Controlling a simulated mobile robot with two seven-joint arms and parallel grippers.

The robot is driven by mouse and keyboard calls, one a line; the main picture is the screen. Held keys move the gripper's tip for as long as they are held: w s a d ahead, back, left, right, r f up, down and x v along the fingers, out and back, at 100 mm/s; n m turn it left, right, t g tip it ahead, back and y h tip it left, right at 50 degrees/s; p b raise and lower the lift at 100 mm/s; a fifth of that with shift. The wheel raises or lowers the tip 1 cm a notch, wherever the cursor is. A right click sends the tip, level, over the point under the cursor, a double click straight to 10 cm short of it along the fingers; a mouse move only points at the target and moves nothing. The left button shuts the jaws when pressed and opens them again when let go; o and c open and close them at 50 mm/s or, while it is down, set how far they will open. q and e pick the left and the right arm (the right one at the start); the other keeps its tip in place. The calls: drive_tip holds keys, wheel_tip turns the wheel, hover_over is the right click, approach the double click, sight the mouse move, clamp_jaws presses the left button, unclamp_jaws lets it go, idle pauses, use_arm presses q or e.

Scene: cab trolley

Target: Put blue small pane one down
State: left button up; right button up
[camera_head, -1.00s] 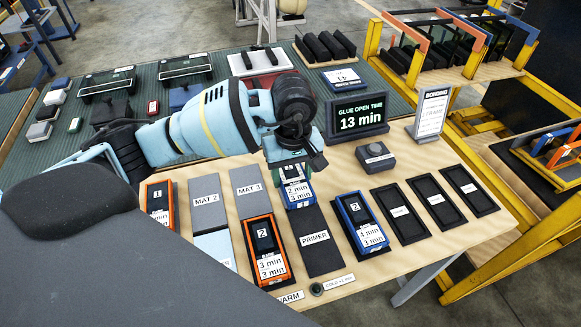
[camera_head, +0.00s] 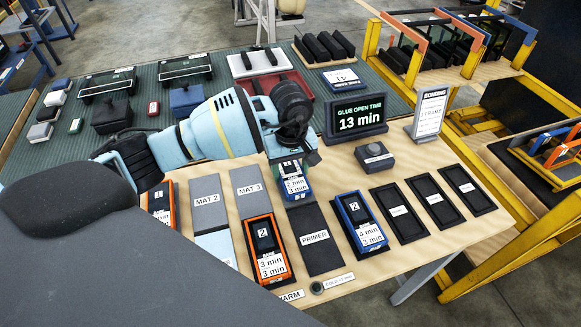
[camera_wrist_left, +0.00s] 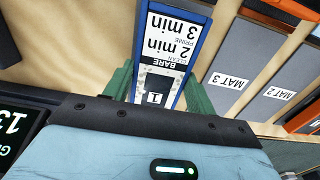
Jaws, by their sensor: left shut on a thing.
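The blue small pane one (camera_head: 294,184) is a blue-framed panel with a white label reading 2 min and 3 min. My left gripper (camera_head: 292,155) is shut on its far end. In the left wrist view, the green fingers (camera_wrist_left: 158,92) stand on both sides of the pane (camera_wrist_left: 168,48), near its number 1 and the word BARE. My right gripper is not in view.
An orange pane (camera_head: 266,250) and blue pane 2 (camera_head: 361,222) lie on the near part of the table. Several black trays (camera_head: 434,202) lie to the right. The timer display (camera_head: 359,113) and a grey button box (camera_head: 375,156) stand close right of the gripper.

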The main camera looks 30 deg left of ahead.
sight(291, 171)
use_arm(q)
drive_tip(key=shift+f, duration=0.15)
drive_tip(key=o, duration=1.1)
wheel_tip(291, 171, up, 12)
drive_tip(key=shift+r, duration=0.2)
